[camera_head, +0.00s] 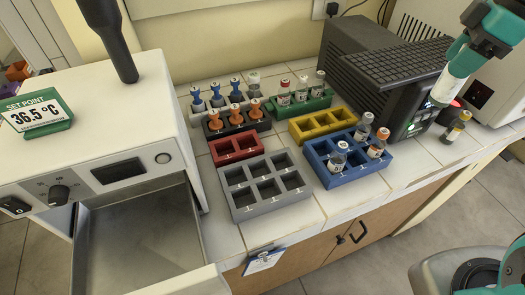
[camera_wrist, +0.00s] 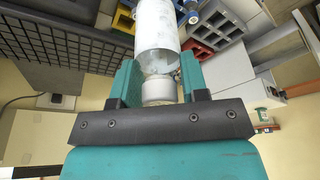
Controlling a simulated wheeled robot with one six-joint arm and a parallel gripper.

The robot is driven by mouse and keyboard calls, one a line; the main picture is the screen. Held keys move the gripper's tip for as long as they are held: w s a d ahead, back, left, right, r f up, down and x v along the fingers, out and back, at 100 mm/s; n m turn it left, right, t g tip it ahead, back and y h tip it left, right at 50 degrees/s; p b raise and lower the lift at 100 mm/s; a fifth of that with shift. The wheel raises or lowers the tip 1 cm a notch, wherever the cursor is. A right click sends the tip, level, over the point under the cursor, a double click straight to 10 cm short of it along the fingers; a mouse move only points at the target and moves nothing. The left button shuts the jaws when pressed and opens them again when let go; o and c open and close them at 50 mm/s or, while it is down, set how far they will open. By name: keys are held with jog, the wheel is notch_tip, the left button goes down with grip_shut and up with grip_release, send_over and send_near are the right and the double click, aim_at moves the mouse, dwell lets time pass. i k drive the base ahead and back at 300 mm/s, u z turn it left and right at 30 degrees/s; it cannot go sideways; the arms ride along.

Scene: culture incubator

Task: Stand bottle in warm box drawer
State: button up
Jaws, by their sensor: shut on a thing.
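My gripper (camera_head: 474,50) is at the upper right in the head view, above the right part of the bench. It is shut on a white bottle (camera_head: 448,86), which hangs tilted below it. In the wrist view the bottle (camera_wrist: 156,32) sits between the two teal fingers (camera_wrist: 158,78), its narrower pale end towards the palm. The white warm box (camera_head: 110,110) stands at the far left with a 36.5 °C sign on top. Its drawer (camera_head: 145,235) is pulled open, and the visible metal floor is bare. The drawer's near part is cut off by the frame.
Between bottle and drawer stand a grey rack (camera_head: 243,208), a red rack (camera_head: 236,148), a yellow rack (camera_head: 323,125) and a blue rack (camera_head: 322,158) with several vials. A dark device (camera_head: 400,85) stands behind the bottle. Small vials (camera_head: 456,127) are near it on the bench.

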aim_at(144, 260)
jog(key=z, duration=1.55)
jog(key=k, duration=0.95)
jog(key=u, duration=2.75)
